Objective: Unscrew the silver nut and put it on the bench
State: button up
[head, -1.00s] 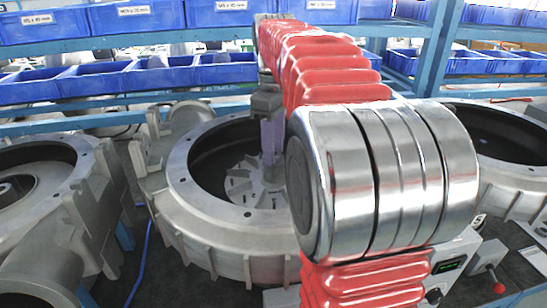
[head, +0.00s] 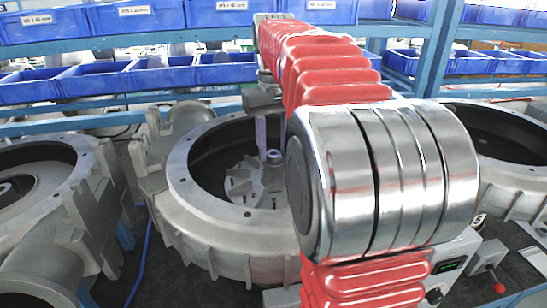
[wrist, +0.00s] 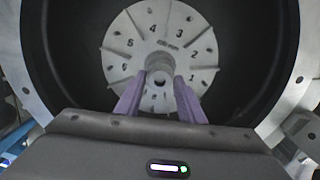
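The silver nut (head: 274,156) sits at the centre of the grey fan wheel (head: 245,186), inside the round blower housing (head: 190,215). In the wrist view the nut (wrist: 160,63) shows at the wheel's hub, between and beyond the fingertips. My gripper (head: 270,150) is above the hub, with its purple fingers pointing down. In the wrist view my gripper (wrist: 158,90) has its two fingers spread apart with nothing held between them. I cannot tell how far the fingertips are from the nut. My arm hides the right part of the housing.
Other blower housings stand at the left (head: 35,170) and right (head: 510,150). Blue bins (head: 150,75) line the shelves behind. A control box with a red-knobbed lever (head: 492,268) is at the lower right. The housing's dark wall (wrist: 265,60) surrounds the wheel.

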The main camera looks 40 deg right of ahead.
jog(key=shift+m, duration=1.2)
jog(key=shift+c, duration=0.4)
jog(key=c, duration=0.7)
jog(key=n, duration=0.6)
jog(key=shift+n, duration=0.3)
jog(key=shift+c, duration=0.2)
jog(key=n, duration=0.5)
jog(key=shift+n, duration=0.4)
jog(key=n, duration=0.6)
jog(key=shift+n, duration=0.3)
jog(key=n, duration=0.6)
jog(key=o, duration=0.8)
jog(key=shift+o, duration=0.2)
